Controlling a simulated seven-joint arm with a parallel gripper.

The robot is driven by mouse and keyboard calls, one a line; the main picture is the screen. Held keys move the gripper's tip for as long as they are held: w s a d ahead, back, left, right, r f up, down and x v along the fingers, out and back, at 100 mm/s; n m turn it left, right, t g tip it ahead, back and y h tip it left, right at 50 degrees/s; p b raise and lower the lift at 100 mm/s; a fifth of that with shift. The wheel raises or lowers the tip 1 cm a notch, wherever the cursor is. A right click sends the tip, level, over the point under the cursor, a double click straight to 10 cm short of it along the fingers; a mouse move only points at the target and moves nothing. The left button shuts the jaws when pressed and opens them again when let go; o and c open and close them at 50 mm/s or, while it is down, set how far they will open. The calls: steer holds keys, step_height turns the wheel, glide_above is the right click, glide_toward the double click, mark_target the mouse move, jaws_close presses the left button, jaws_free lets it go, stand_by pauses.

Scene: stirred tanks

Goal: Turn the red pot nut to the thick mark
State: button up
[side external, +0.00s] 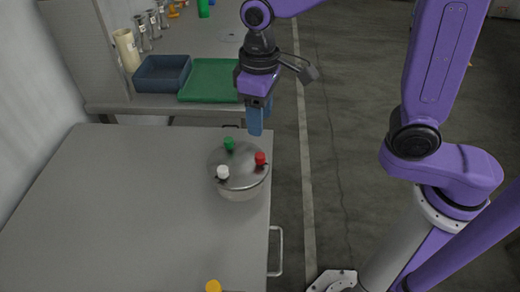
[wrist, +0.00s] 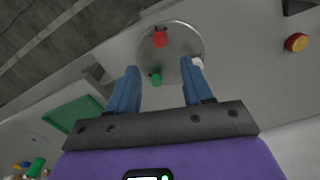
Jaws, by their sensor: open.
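The red pot nut (side external: 260,158) stands on the right side of the lid of a round metal pot (side external: 238,186). A green nut (side external: 229,144) and a white nut (side external: 222,172) stand on the same lid. The wrist view also shows the red nut (wrist: 160,40), the green nut (wrist: 156,78) and the white nut (wrist: 198,63), the last partly behind a finger. My gripper (side external: 256,130) is above the far right of the pot, apart from the nuts. Its blue fingers are apart and empty in the wrist view (wrist: 163,72). The thick mark cannot be made out.
The pot stands near the right edge of a grey table (side external: 120,210), mostly bare to its left. Behind are a blue bin (side external: 161,74) and a green tray (side external: 212,80). A handle (side external: 277,250) sticks out at the right edge.

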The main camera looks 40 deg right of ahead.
mark_target(260, 155)
step_height(260, 155, down, 11)
steer(key=shift+r, duration=0.15)
stand_by(0.4)
jaws_close()
